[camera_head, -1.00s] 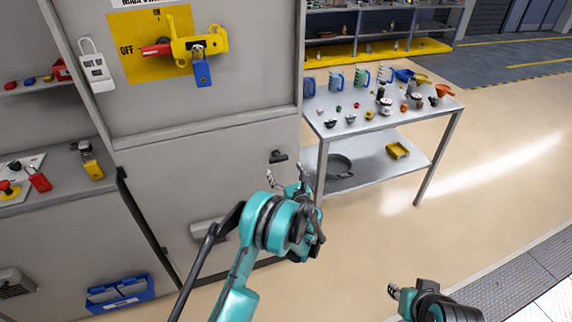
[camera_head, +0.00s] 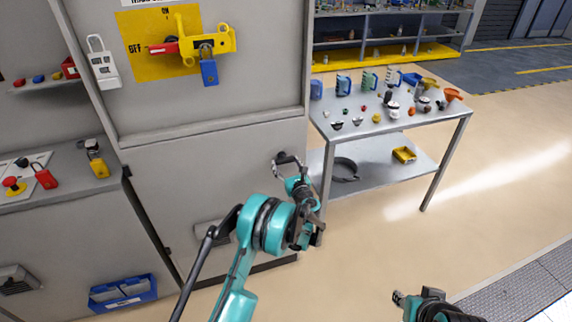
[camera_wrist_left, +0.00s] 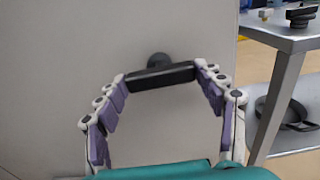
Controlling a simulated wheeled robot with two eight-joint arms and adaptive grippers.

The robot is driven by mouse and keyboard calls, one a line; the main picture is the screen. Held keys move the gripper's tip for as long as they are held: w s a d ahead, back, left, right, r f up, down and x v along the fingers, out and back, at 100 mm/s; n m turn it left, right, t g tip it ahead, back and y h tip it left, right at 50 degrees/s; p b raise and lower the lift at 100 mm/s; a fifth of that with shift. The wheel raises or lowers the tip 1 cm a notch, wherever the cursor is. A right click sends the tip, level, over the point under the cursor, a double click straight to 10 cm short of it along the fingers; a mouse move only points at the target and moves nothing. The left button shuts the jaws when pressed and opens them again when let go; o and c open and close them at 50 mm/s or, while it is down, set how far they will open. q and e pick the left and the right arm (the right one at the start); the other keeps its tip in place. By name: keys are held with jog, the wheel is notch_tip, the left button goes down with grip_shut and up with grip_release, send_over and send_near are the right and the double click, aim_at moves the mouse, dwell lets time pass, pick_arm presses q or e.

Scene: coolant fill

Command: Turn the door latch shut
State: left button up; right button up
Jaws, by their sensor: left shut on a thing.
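The door latch is a black bar handle on a round dark hub (camera_wrist_left: 160,75) on the grey cabinet's lower door. In the left wrist view the bar lies nearly level, tilted slightly. My left gripper (camera_wrist_left: 163,76) is shut on the latch, a fingertip at each end of the bar. In the head view my left gripper (camera_head: 287,165) reaches the latch (camera_head: 284,157) near the door's right edge, and its fingers partly hide the latch. The lower door (camera_head: 190,175) lies flush with the cabinet. My right gripper (camera_head: 398,298) is low at the right, away from the cabinet; its fingers are too small to judge.
A metal table (camera_head: 455,113) with jugs, funnels and caps stands right of the cabinet; its leg is close to my left gripper. A yellow lockout device (camera_head: 215,40) with a blue padlock (camera_head: 209,72) hangs above. The floor (camera_head: 490,170) at the right is clear.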

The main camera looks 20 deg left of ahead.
pick_arm(q)
jog(key=shift+n, duration=0.3)
jog(key=n+b, duration=0.1)
jog(key=n, duration=0.2)
jog(key=n+b, duration=0.1)
jog(key=n, duration=0.8)
jog(key=shift+b, duration=0.3)
jog(key=n, duration=0.5)
jog(key=shift+n, duration=0.3)
jog(key=o, duration=1.2)
jog(key=shift+c, duration=0.2)
